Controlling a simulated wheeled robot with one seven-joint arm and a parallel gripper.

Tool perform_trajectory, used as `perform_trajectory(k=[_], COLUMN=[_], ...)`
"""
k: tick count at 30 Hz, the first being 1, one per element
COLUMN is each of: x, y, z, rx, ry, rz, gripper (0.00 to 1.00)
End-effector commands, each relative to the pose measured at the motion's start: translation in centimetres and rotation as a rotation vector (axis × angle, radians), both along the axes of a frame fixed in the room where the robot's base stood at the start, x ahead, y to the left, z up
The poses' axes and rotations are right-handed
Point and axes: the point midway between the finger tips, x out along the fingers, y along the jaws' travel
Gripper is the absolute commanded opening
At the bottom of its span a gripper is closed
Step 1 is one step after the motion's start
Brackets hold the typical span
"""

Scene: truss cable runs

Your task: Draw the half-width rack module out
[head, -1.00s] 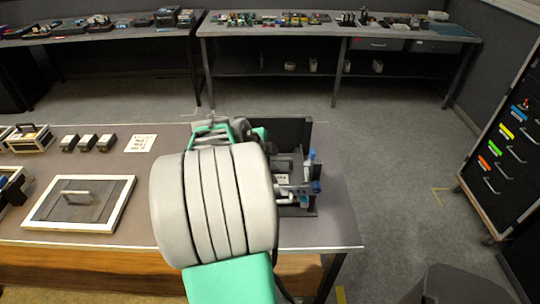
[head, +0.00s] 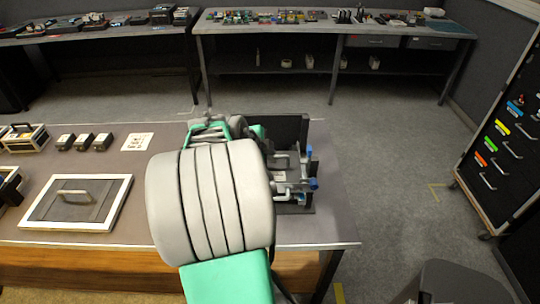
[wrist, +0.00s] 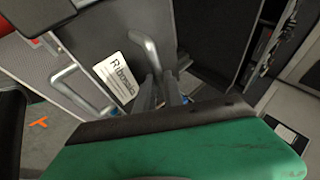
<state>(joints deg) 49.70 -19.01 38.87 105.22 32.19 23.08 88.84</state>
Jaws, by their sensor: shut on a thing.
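In the wrist view, my gripper (wrist: 160,84) is shut on a grey bar handle (wrist: 144,48) on the front of a dark rack module (wrist: 122,45). A second grey handle (wrist: 82,88) shows to its left, with a white printed label (wrist: 115,78) between the two. I cannot tell how far the module stands out. In the head view, the black rack (head: 291,128) stands near the table's right end. My arm hides its left part and the gripper. Grey bars and blue-ended parts (head: 313,183) show on its right side.
On the table (head: 105,235) lie a white-framed panel with a handle (head: 75,205), several small dark blocks (head: 84,141) and a white printed card (head: 137,142). Open floor (head: 385,180) lies right of the table. A dark drawer cabinet (head: 500,150) stands at far right.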

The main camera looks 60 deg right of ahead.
Motion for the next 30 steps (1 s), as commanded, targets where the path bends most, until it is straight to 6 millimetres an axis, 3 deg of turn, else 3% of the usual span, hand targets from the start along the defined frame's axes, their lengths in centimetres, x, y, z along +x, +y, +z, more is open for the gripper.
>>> perform_trajectory(k=[30], x=[-0.2], y=[0.57], z=[-0.11], rx=[0.001], ry=[0.0], rz=[0.0], gripper=[0.0])
